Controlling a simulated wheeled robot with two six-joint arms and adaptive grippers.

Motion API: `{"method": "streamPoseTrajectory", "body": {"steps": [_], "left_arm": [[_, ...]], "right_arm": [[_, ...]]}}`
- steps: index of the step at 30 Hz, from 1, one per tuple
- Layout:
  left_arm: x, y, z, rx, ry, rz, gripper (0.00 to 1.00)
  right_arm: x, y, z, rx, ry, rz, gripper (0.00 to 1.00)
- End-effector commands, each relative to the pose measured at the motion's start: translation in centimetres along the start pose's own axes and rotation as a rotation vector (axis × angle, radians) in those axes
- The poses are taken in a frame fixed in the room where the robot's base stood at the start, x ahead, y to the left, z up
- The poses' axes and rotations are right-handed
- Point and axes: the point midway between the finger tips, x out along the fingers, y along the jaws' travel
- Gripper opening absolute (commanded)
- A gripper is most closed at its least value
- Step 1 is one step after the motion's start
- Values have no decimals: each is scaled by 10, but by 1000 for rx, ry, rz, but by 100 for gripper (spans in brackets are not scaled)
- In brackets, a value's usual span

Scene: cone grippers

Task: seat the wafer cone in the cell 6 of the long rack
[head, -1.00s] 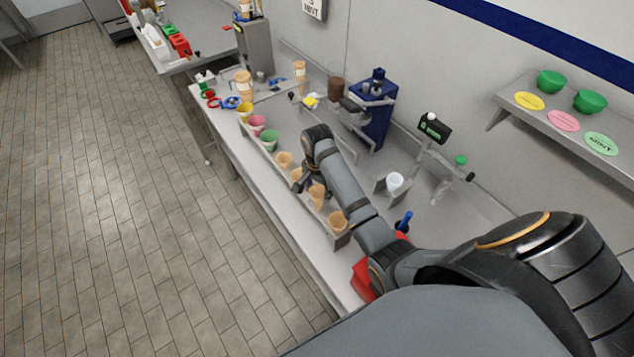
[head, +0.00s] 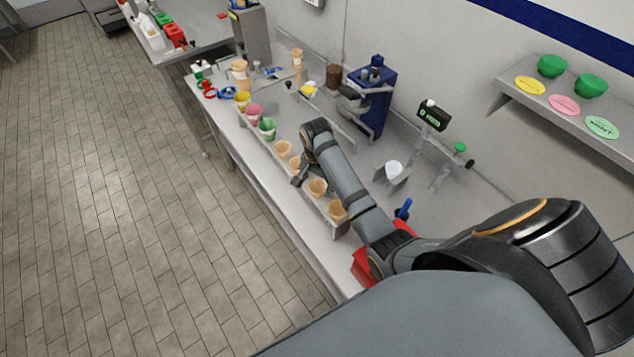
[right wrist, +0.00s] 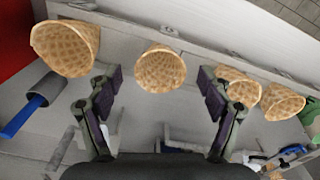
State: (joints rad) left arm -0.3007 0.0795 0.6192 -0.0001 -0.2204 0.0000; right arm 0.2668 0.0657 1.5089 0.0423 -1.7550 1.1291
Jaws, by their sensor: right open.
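The long rack (head: 342,230) runs along the front of the counter. It holds several tan wafer cones, with coloured cups at its far end. In the head view, wafer cones show near the rack's near end (head: 337,210) and beside my right gripper (head: 317,187). My right gripper (right wrist: 160,100) is open and empty. In its wrist view one wafer cone (right wrist: 160,70) shows in the gap between the fingers, with no contact visible. Another cone (right wrist: 65,47) is at the left and two more at the right. Cell numbers are not readable. My left gripper is not in view.
Green (head: 267,127), pink (head: 254,111) and yellow (head: 242,98) cups stand at the far part of the rack. A white cup (head: 394,168) stands in a holder behind my arm. A blue machine (head: 375,95) is against the wall. A red object (head: 362,268) is at the near end.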

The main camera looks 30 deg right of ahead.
Motion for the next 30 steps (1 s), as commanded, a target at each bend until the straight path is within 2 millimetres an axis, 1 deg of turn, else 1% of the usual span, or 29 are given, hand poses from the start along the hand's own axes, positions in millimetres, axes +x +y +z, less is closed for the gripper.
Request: {"method": "streamPoseTrajectory", "body": {"steps": [5,7,15,18,22,30], "left_arm": [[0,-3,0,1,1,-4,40],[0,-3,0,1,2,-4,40],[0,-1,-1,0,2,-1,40],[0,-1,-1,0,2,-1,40],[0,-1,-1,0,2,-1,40],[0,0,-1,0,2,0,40]], "right_arm": [[-1,0,0,0,0,0,79],[-7,-1,0,0,1,-2,79],[-56,-1,0,0,2,-4,79],[-69,-1,0,0,1,-2,79],[-75,0,0,0,0,-1,79],[-75,0,0,0,0,0,79]]}}
